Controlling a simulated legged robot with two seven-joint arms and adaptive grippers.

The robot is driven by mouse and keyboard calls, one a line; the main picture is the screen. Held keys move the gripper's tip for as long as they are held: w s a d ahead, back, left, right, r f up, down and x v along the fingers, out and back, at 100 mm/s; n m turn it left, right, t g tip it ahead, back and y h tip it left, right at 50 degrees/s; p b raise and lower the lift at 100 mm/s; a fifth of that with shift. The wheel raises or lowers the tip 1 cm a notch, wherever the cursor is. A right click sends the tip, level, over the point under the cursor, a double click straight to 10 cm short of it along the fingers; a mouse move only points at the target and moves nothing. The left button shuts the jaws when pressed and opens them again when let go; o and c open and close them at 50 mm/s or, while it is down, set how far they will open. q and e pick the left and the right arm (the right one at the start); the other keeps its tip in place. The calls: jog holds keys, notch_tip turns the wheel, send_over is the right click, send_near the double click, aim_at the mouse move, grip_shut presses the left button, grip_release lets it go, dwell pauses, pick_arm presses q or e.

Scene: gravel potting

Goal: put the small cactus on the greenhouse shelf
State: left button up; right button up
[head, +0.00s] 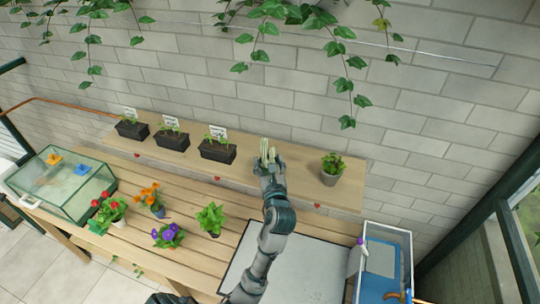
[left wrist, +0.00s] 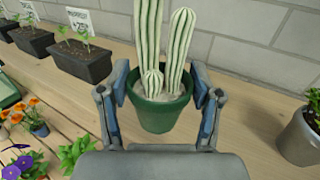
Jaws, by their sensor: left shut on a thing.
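The small cactus (left wrist: 178,45) has several pale-ribbed green columns and stands upright in a green pot (left wrist: 160,112). In the head view the cactus (head: 267,150) shows at the tip of my left arm, and its pot is mostly hidden by the gripper. My left gripper (left wrist: 162,100) is shut on the pot, with one finger on each side. The wooden greenhouse shelf (head: 300,178) runs along the brick wall, and the pot is over it. I cannot tell whether the pot's base touches the shelf. My right gripper is not seen.
On the shelf, black seedling planters (head: 217,151) stand left of the cactus and a grey potted plant (head: 331,170) stands right. Flowers (head: 168,235) and a glass tank (head: 62,185) are on the slatted bench below. A blue bin (head: 382,262) is at right. Shelf room flanks the cactus.

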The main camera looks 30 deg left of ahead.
aim_at(275, 158)
pick_arm(q)
jog(key=w, duration=0.2)
jog(key=w+a, duration=0.1)
jog(key=w, duration=0.3)
jog(key=shift+w+a+f, duration=0.15)
jog(key=shift+f, duration=0.2)
jog(key=shift+w, duration=0.15)
jog(key=shift+d+f, duration=0.3)
jog(key=shift+f, duration=0.05)
jog(key=shift+s+d+f+p, duration=0.1)
jog(key=shift+f+p, duration=0.1)
jog(key=shift+f, duration=0.45)
jog(key=shift+s+d+f+p, duration=0.1)
jog(key=shift+f+p, duration=0.1)
jog(key=shift+f, duration=0.4)
jog(key=shift+w+a+f, duration=0.1)
jog(key=shift+w+a, duration=0.05)
jog(key=shift+a, duration=0.15)
jog(key=o, duration=1.3)
jog(key=shift+a+f, duration=0.1)
jog(key=shift+a, duration=0.15)
